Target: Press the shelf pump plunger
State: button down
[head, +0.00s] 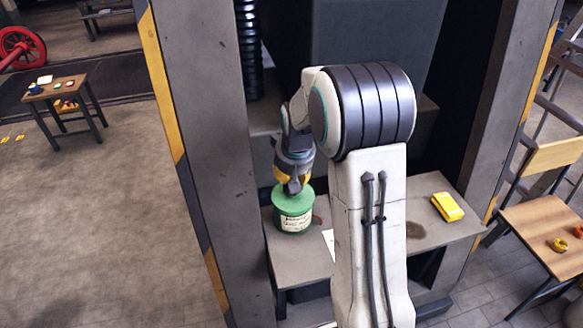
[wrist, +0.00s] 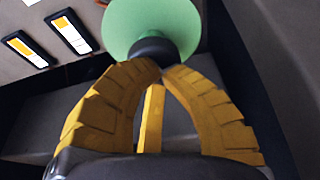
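A green canister (head: 293,216) with a pale label and a wide green lid stands on the grey shelf (head: 300,258), in the head view. In the wrist view, its round green top (wrist: 122,22) has a dark knob (wrist: 153,49) at the middle, which looks like the pump plunger. My gripper (head: 293,186) points down right over the canister's top. In the wrist view, my gripper's yellow fingers (wrist: 161,70) come together at the tips, right at the dark knob. The fingers look shut with nothing between them. Whether the tips touch the knob I cannot tell.
A grey upright post (head: 205,130) with yellow edging stands left of the shelf. A yellow box (head: 447,207) lies on the shelf's right side. A white paper is partly hidden behind my arm. A wooden chair (head: 548,225) stands at the right, and a small table (head: 55,90) at far left.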

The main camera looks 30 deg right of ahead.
jog(key=shift+r+p, duration=0.3)
notch_tip(320, 180, up, 4)
jog(key=p, duration=0.2)
jog(key=shift+f+p, duration=0.2)
jog(key=shift+p, duration=0.1)
jog(key=v, duration=0.9)
jog(key=shift+s+r+b, duration=0.2)
jog(key=shift+r+b, duration=0.2)
dwell(0.7)
